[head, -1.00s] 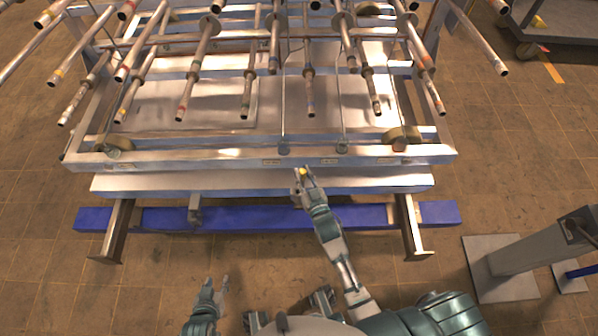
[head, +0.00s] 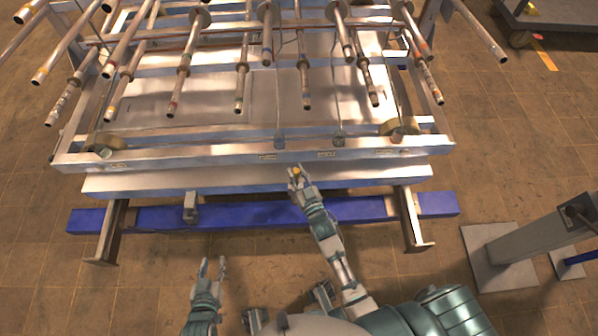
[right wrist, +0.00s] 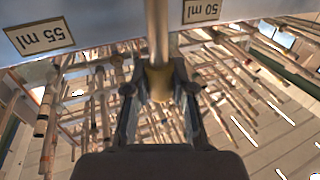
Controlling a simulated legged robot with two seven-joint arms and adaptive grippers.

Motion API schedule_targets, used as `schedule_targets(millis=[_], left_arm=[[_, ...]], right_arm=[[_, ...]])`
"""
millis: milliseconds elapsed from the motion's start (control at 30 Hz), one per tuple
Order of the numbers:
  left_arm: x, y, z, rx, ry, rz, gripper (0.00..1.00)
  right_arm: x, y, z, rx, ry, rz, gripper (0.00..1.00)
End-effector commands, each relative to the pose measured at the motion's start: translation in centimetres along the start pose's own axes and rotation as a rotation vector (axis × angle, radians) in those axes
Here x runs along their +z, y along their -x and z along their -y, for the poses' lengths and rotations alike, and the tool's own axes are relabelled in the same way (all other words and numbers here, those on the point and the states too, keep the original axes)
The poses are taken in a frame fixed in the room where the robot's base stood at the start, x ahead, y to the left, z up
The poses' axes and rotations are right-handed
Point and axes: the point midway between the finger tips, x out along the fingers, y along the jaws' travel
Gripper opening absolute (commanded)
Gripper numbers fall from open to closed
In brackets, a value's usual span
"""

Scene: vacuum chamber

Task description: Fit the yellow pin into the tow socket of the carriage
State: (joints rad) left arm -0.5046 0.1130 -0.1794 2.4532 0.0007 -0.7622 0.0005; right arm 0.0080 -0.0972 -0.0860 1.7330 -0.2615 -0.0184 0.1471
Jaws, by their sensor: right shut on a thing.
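The carriage (head: 230,160) is a silver metal frame with long pipes above it. My right gripper (head: 295,172) is just in front of its front rail, shut on the yellow pin (head: 297,170). In the right wrist view the pin (right wrist: 158,82) has a wide yellow part between the fingers and a thin brassy shaft running up past the labelled rail (right wrist: 120,22). I cannot tell whether the shaft touches the rail. The tow socket cannot be made out with certainty. My left gripper (head: 213,265) is open and empty, in front of the blue beam.
A blue beam (head: 260,214) runs low under the carriage, with a small grey block (head: 190,206) at it. A metal leg (head: 411,220) stands at the right. A grey post on a plate (head: 500,258) is at lower right. Open tiled floor lies at front left.

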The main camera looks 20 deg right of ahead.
Motion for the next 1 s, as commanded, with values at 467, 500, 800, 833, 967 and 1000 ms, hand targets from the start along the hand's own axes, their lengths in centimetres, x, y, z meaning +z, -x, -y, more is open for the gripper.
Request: schedule_targets(millis=[467,500,800,833,967,1000], left_arm=[[-0.8,0.4,-0.3,-0.004,-0.008,-0.006,0.40],[-0.9,0.4,-0.3,-0.004,-0.008,-0.007,0.40],[-0.6,0.4,0.3,0.000,0.000,-0.007,0.40],[-0.6,0.4,0.3,0.001,0.000,-0.007,0.40],[-0.6,0.4,0.2,0.000,-0.001,-0.007,0.40],[-0.7,0.4,0.1,-0.001,-0.002,-0.007,0.40]], right_arm=[[0.0,0.1,-1.1,0.001,-0.012,-0.002,0.00],[0.0,0.1,-1.1,0.001,-0.011,-0.002,0.00],[0.0,0.1,-0.5,0.000,-0.002,-0.001,0.00],[0.0,0.1,-0.5,0.000,-0.002,-0.001,0.00],[0.0,0.1,-0.6,0.000,-0.003,-0.001,0.00],[0.0,0.1,-0.6,0.000,-0.005,-0.001,0.00]])
